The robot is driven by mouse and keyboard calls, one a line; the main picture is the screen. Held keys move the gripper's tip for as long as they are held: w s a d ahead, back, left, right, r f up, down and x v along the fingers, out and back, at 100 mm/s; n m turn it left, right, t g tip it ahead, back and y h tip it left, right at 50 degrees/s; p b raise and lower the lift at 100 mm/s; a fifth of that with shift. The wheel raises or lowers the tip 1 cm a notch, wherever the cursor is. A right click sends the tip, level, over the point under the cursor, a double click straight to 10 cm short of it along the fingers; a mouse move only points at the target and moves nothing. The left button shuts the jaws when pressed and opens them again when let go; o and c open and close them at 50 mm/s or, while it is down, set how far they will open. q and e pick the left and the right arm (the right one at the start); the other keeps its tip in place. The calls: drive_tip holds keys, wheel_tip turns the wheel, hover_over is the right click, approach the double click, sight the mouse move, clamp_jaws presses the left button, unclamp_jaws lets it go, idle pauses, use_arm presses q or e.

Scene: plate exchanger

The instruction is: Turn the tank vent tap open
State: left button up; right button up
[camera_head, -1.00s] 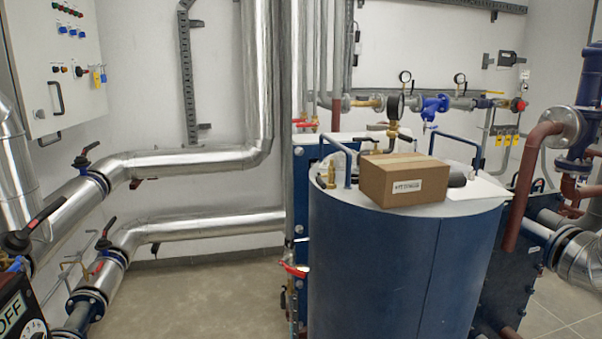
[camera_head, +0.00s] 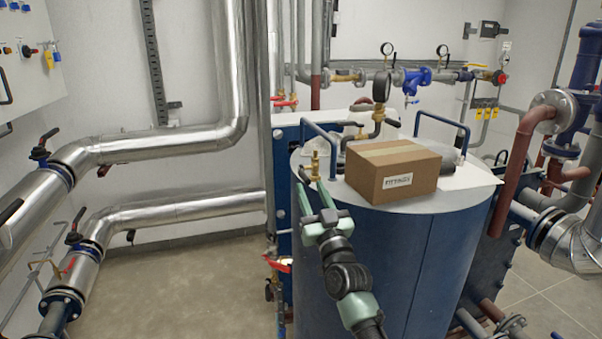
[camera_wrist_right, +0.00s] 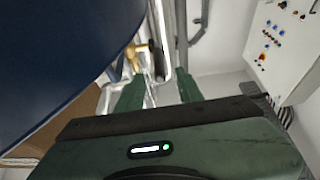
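The blue tank (camera_head: 390,270) stands at right of centre in the head view. A small brass tap (camera_head: 315,166) stands upright at the left edge of its grey top; I take it for the tank vent tap. My right gripper (camera_head: 313,190) is just below and in front of this tap, fingers pointing up towards it. In the right wrist view, the two green fingers (camera_wrist_right: 160,88) are apart, with a gap between them. The brass tap (camera_wrist_right: 139,52) shows beyond the fingertips, near the left finger. I cannot tell whether they touch. My left gripper is out of view.
A cardboard box (camera_head: 393,170) sits on the tank top, right of the tap. A blue handrail (camera_head: 325,135) stands close behind the tap. A gauge (camera_head: 381,88) rises behind the box. Silver pipes (camera_head: 165,210) run at left. The floor (camera_head: 190,285) left of the tank is clear.

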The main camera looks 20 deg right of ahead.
sight(303, 172)
drive_tip(key=x, duration=0.5)
drive_tip(key=shift+w+p, duration=0.35)
drive_tip(key=shift+p, duration=0.05)
clamp_jaws()
idle(1.1)
